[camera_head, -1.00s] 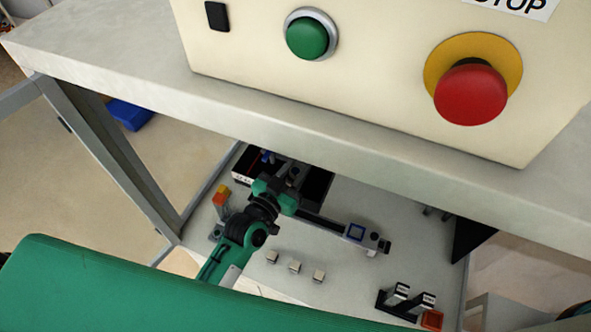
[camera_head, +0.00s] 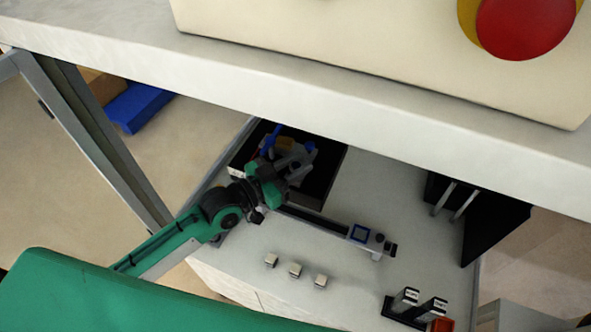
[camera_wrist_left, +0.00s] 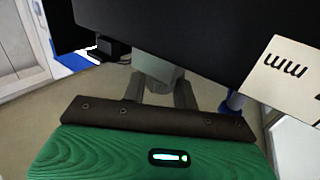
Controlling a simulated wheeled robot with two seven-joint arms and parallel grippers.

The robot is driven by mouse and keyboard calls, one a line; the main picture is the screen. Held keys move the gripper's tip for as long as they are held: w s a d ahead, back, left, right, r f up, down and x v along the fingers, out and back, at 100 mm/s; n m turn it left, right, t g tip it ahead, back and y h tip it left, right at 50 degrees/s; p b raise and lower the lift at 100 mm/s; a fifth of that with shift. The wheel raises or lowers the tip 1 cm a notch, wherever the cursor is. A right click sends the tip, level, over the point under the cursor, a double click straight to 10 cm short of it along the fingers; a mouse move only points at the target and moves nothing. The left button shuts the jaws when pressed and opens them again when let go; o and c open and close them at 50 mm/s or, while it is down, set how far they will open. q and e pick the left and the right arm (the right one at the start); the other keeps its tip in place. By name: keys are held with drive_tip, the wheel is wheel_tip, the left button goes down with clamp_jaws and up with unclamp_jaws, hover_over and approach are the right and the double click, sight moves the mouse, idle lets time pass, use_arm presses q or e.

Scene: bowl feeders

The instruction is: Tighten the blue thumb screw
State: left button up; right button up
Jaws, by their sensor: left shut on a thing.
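My left gripper (camera_head: 288,166) is over the dark box under the shelf in the head view, small and partly hidden by its own wrist. In the left wrist view its fingers (camera_wrist_left: 161,90) are closed on a pale grey part (camera_wrist_left: 158,67) beneath a large black surface. I cannot tell what that part belongs to. Small blue parts show by the gripper, one to its left (camera_head: 270,139) and one to its right (camera_head: 310,147). A blue cylinder (camera_wrist_left: 235,101) stands right of the fingers in the wrist view. I cannot tell which blue piece is the thumb screw. My right gripper is out of view.
The grey shelf (camera_head: 300,100) overhangs the work area. Several small metal blocks (camera_head: 296,270) lie in front. A black holder (camera_head: 402,312) stands lower right. A white label (camera_wrist_left: 285,68) is near the fingers.

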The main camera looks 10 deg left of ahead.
use_arm(q)
drive_tip(key=shift+r, duration=0.15)
drive_tip(key=o, duration=0.9)
drive_tip(key=shift+o, duration=0.2)
drive_tip(key=shift+f, duration=0.2)
